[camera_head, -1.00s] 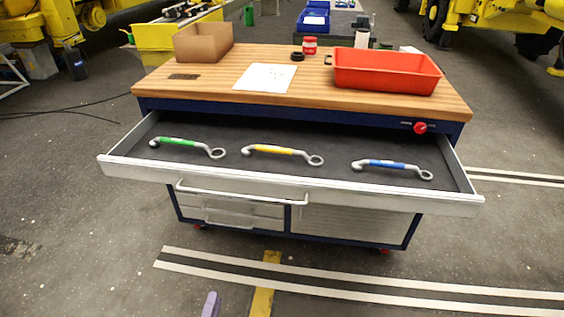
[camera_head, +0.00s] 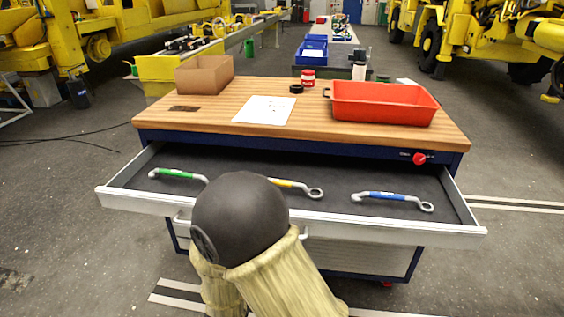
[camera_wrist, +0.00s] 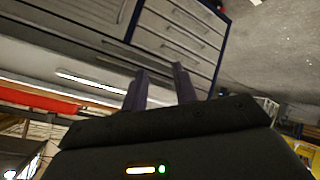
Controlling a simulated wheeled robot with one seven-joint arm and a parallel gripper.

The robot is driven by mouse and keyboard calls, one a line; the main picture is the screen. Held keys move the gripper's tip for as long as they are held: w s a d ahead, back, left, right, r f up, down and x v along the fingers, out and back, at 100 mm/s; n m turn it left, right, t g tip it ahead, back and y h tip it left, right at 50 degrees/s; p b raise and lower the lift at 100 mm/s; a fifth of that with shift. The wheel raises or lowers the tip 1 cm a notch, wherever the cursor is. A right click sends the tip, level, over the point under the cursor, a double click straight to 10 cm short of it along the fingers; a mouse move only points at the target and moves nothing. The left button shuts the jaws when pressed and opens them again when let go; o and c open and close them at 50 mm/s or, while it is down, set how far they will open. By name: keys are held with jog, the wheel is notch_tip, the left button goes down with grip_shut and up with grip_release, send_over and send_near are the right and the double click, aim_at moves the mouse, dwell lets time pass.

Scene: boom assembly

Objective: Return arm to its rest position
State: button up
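My arm (camera_head: 262,265) rises from the bottom of the head view, with a dark rounded joint and cream covers. It stands in front of the open drawer (camera_head: 135,200) and hides parts of the green and yellow wrenches. My gripper (camera_wrist: 160,82) shows in the wrist view with its two dark fingers apart and nothing between them. Drawer fronts and the floor show beyond the fingers. The gripper is not visible in the head view.
The drawer holds the green wrench (camera_head: 176,174), the yellow wrench (camera_head: 313,191) and the blue wrench (camera_head: 391,197). On the wooden worktop (camera_head: 205,112) stand a cardboard box (camera_head: 204,75), a paper sheet (camera_head: 264,110) and a red bin (camera_head: 382,105). Grey floor lies around the cabinet.

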jog(key=d+r+m+g+y, duration=0.2)
jog(key=d+r+m+g, duration=0.3)
jog(key=d, duration=0.7)
jog(key=s+d+r+m+g+h, duration=0.2)
jog(key=s+d+r+g, duration=0.15)
jog(key=s+d, duration=0.9)
notch_tip(320, 180, up, 15)
jog(key=w+p, duration=0.2)
jog(key=p, duration=1.2)
jog(key=shift+d+r+t+p, duration=0.2)
jog(key=shift+d+t+p, duration=0.15)
jog(key=shift+d+p, duration=0.05)
